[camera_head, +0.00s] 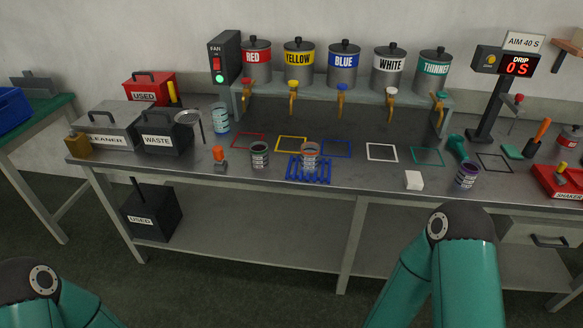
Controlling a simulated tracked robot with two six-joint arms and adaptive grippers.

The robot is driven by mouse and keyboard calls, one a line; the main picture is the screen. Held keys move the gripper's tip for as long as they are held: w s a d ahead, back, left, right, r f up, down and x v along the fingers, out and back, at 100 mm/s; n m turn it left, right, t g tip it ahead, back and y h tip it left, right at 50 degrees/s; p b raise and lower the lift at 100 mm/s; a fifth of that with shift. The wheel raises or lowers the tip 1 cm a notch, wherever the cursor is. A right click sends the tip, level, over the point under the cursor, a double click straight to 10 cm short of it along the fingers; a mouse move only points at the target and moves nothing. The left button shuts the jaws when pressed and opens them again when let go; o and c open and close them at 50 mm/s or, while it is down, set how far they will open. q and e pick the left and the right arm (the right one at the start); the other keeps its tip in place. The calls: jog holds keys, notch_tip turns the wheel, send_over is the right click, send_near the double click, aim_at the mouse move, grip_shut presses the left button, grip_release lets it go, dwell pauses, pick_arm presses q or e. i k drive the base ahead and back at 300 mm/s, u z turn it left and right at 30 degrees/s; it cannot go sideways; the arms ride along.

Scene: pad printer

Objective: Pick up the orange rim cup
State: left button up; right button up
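The orange rim cup (311,160) stands upright on a blue slatted rack (296,174) near the middle of the bench. Its rim is orange and its body is grey with a pale label. Only links of my two arms show along the bottom edge of the view, in front of the bench and well away from the cup. Neither my left nor my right gripper is in view.
A dark-rimmed cup (260,155) stands left of the rack, and a purple-rimmed cup (467,176) is at the right. Paint tanks with taps, such as the blue tank (343,72), stand behind. A white block (413,180) lies near the front edge.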

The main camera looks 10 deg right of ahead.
aim_at(310, 157)
jog(key=z, duration=0.15)
jog(key=i, duration=0.9)
